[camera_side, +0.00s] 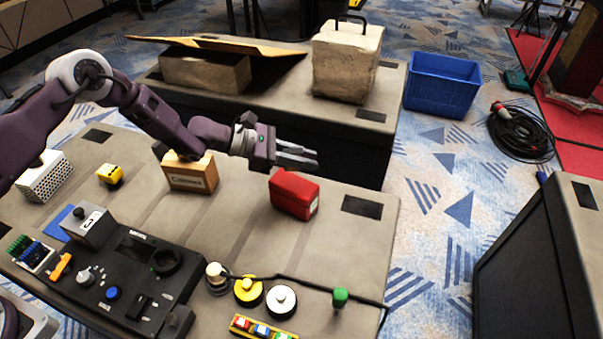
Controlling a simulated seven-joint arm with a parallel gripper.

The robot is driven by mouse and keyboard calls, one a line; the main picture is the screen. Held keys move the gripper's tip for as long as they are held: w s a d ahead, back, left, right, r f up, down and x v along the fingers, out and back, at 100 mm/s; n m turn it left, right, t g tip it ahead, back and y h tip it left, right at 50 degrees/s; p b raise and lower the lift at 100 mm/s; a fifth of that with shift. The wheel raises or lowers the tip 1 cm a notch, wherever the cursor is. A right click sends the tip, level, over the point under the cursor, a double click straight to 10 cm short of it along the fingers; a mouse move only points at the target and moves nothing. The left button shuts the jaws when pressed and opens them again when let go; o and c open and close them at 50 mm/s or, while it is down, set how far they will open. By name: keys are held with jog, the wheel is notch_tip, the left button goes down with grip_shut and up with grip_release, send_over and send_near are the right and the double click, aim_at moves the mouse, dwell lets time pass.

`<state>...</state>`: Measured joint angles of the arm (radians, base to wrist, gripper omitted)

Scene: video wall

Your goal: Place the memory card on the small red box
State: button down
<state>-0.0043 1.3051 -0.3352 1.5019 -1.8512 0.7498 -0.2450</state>
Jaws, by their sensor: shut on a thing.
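The small red box (292,196) stands on the grey work table, right of its middle, with a pale label on its front side. My gripper (314,159) is above the table, its fingers pointing right. In the picture the fingertips are just above and slightly right of the red box's top, with a gap between. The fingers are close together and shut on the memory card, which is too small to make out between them.
A wooden box (190,173) stands left of the red box. A black control console (125,275), yellow button (248,290), white button (281,299) and green knob (340,297) occupy the front. A black cable runs along the front right. The table around the red box is clear.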

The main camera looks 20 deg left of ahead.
aim_at(305, 182)
notch_tip(305, 182, down, 4)
jog(key=shift+f, duration=0.1)
jog(key=c, duration=1.3)
grip_release()
jog(key=shift+f, duration=0.1)
